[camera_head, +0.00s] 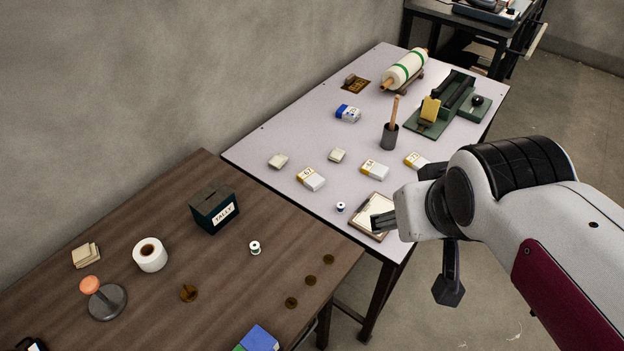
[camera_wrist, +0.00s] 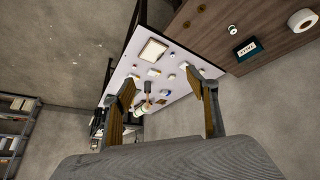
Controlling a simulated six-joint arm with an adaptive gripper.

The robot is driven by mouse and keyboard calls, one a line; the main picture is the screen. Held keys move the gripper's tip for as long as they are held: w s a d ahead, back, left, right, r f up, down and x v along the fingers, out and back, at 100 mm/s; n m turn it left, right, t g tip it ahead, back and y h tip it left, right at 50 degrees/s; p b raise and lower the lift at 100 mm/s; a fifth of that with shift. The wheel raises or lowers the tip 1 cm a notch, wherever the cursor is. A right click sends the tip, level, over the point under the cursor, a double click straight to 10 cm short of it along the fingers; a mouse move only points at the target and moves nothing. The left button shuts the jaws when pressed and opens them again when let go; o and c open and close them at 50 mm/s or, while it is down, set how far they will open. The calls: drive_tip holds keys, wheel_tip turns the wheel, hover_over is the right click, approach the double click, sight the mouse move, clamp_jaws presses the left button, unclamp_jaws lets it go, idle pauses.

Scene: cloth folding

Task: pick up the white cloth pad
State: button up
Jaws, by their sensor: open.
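Two small plain off-white pads, a left one (camera_head: 278,161) and a right one (camera_head: 338,155), lie flat on the pale table (camera_head: 265,137). I cannot tell which of them is the white cloth pad. Both lie apart from the labelled packets near them. My gripper (camera_head: 382,220) is at the pale table's near right edge, in front of the clipboard (camera_head: 364,208) in the head view, to the right of both pads. In the wrist view, my gripper (camera_wrist: 160,98) has its fingers wide apart with nothing between them. The small pads are too small to identify there.
White packets (camera_head: 374,170) with yellow ends, a thread spool (camera_head: 341,207), a dark cup with a stick (camera_head: 389,137) and a cloth roll (camera_head: 405,69) share the pale table. A tally box (camera_head: 214,208) and paper roll (camera_head: 150,255) stand on the brown table (camera_head: 225,280).

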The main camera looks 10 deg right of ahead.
drive_tip(key=w+d+n+t+h, duration=0.1)
drive_tip(key=w+d, duration=0.1)
drive_tip(key=w, duration=0.8)
drive_tip(key=w+d+t, duration=0.1)
drive_tip(key=w+d, duration=0.2)
drive_tip(key=w, duration=0.6)
drive_tip(key=w+f+n+t+y, duration=0.1)
drive_tip(key=w+f, duration=0.3)
drive_tip(key=w, duration=0.3)
drive_tip(key=w+f+n, duration=0.1)
drive_tip(key=w+f, duration=0.2)
drive_tip(key=w, duration=0.3)
drive_tip(key=w+a+f+n+y, duration=0.25)
drive_tip(key=w+f, duration=0.55)
drive_tip(key=f, duration=0.4)
drive_tip(key=n+y, duration=0.1)
drive_tip(key=y, duration=0.3)
approach(311, 179)
drive_tip(key=shift+w+d, duration=0.3)
drive_tip(key=shift+w, duration=0.2)
drive_tip(key=shift+w+d, duration=0.25)
drive_tip(key=shift+w, duration=0.25)
drive_tip(key=shift+s+a+f+y, duration=0.1)
drive_tip(key=shift+a+f+y, duration=0.05)
drive_tip(key=shift+f+y, duration=0.1)
drive_tip(key=shift+x, duration=1.3)
drive_tip(key=shift+a, duration=0.1)
